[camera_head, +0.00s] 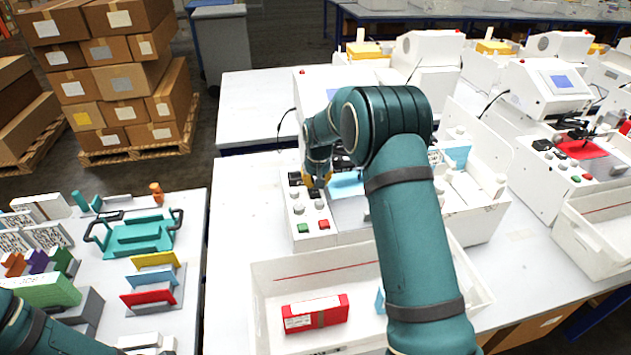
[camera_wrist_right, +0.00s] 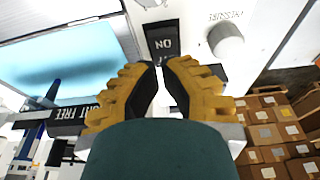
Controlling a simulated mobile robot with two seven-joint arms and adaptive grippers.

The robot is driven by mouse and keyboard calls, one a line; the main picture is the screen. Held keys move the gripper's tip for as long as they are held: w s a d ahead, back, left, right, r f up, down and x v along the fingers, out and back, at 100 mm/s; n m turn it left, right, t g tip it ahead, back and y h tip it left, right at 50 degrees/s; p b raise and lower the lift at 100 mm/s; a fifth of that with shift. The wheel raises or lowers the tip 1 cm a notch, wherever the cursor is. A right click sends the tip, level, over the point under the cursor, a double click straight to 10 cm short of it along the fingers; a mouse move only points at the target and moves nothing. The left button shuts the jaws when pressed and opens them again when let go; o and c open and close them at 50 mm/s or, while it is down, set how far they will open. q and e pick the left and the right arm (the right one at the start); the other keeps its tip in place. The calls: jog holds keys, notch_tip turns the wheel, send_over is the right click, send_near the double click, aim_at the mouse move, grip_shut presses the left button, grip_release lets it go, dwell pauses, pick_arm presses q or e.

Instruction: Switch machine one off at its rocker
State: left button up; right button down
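Machine one (camera_head: 312,232) is the white machine nearest me, with a panel of dark switches, pale knobs, a green button (camera_head: 303,228) and a red button (camera_head: 323,224). In the right wrist view a black rocker (camera_wrist_right: 163,38) marked ON, upside down, lies just beyond the fingertips. A small gap seems to show between rocker and fingers; contact cannot be told. My right gripper (camera_head: 318,182) is over the panel's upper part. Its yellow fingers (camera_wrist_right: 160,66) are nearly together with nothing between them. My left forearm shows at the lower left; its gripper is out of frame.
A pale knob (camera_wrist_right: 228,41) sits beside the rocker. A white bin (camera_head: 262,300) with a red box (camera_head: 315,314) stands in front of the machine. A left table holds a teal tray (camera_head: 138,238) and coloured parts. Other machines stand at the right.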

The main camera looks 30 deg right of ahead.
jog(key=r+p, duration=0.1)
jog(key=r, duration=0.1)
jog(key=r+p, duration=0.1)
jog(key=r, duration=0.1)
jog(key=shift+w+d, duration=0.1)
jog(key=shift+w, duration=0.1)
pick_arm(q)
jog(key=shift+w+a+r, duration=0.1)
jog(key=shift+w+r, duration=0.05)
jog(key=shift+r, duration=0.45)
jog(key=shift+w+a+r, duration=0.1)
jog(key=shift+w+r, duration=0.05)
jog(key=shift+r, duration=0.4)
pick_arm(e)
notch_tip(320, 180, up, 9)
jog(key=shift+s, duration=0.2)
jog(key=shift+f, duration=0.1)
